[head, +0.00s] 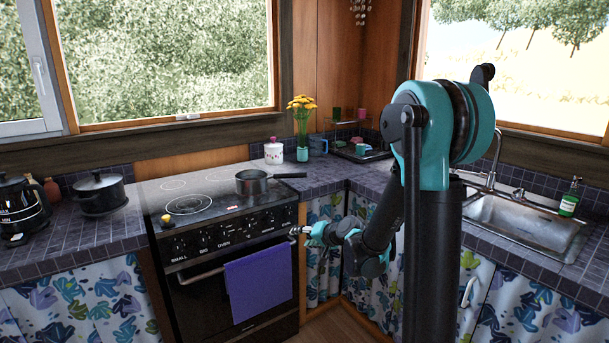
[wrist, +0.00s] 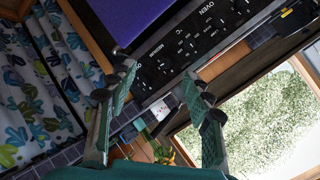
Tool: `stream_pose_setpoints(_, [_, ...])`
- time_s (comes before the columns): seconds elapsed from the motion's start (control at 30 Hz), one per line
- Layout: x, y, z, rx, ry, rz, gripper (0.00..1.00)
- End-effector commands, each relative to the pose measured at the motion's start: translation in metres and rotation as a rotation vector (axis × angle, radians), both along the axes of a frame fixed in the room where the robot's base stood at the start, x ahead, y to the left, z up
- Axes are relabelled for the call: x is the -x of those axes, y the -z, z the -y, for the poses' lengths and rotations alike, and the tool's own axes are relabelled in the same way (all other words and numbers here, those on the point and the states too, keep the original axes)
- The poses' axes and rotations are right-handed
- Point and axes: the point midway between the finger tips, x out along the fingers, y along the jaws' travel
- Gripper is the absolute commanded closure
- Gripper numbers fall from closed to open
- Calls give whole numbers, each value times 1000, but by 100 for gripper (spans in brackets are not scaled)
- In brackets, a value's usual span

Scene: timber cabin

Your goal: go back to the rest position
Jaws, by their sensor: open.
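My gripper (head: 298,231) shows in the head view in front of the right end of the stove, near the height of its control panel. In the wrist view my gripper (wrist: 158,88) has its two green-padded fingers spread apart, with nothing between them. The wrist view is tilted. My arm bends down and left from its column. Whether the fingertips touch the stove front cannot be told.
The black stove (head: 222,208) carries a grey saucepan (head: 252,182) and a small yellow thing (head: 166,219). A purple towel (head: 259,283) hangs on the oven handle. A black pot (head: 100,194) stands left, a sink (head: 530,225) right. Yellow flowers (head: 302,112) stand behind.

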Motion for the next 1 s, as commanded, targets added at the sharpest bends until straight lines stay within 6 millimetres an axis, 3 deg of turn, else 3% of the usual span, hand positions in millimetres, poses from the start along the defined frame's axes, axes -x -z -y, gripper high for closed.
stream_pose_setpoints(0.03, [19, 0, 12, 53, -10, -13, 49])
stream_pose_setpoints(0.27, [101, 15, 66, 302, -56, -93, 49])
stream_pose_setpoints(0.5, [193, 41, 129, 553, -85, -211, 49])
stream_pose_setpoints(0.7, [258, 61, 174, 718, -90, -309, 49])
stream_pose_setpoints(0.83, [281, 68, 190, 775, -89, -346, 49])
stream_pose_setpoints(1.0, [289, 71, 195, 794, -90, -360, 49])
